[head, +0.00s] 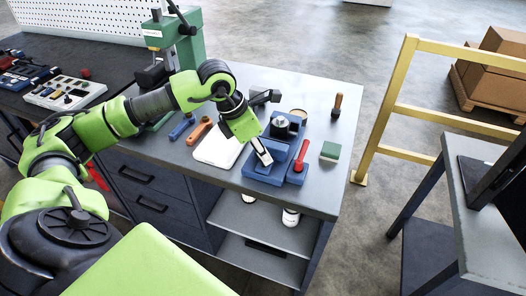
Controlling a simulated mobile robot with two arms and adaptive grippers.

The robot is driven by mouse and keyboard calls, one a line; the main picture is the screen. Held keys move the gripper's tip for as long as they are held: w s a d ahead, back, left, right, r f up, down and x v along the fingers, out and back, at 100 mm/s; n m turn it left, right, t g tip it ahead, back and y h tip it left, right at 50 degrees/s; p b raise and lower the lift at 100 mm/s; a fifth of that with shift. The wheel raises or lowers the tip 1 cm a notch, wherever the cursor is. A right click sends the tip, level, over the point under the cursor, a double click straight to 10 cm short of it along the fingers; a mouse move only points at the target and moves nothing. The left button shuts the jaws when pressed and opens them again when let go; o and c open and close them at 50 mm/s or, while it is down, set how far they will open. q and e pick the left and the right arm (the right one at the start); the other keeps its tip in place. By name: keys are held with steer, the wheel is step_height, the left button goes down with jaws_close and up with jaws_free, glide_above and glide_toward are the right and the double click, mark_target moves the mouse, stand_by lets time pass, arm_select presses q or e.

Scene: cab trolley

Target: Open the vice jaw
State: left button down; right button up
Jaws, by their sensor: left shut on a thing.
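The blue vice (262,174) stands on the grey worktop near its front right part. My left gripper (264,155) reaches down from the left to the vice's left part. Its fingers are shut at the vice, and the exact part between them is hidden by the fingers. How wide the vice jaw stands is hard to tell. My right gripper is not in view.
A white tray (218,149), orange tool (199,131) and blue tool (181,127) lie left of the vice. A green press (187,45) stands behind. A yellow rail (386,108) stands beyond the bench.

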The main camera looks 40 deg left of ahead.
arm_select(q)
steer(key=shift+w+f, duration=0.1)
steer(key=shift+w, duration=0.15)
steer(key=c, duration=1.8)
jaws_free()
steer(key=shift+a+r, duration=0.1)
steer(key=shift+r, duration=0.15)
steer(key=v, duration=1.1)
steer(key=shift+s+r, duration=0.15)
steer(key=shift+r, duration=0.15)
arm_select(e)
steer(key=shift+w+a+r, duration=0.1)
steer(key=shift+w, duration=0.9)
arm_select(q)
steer(key=shift+f, duration=0.1)
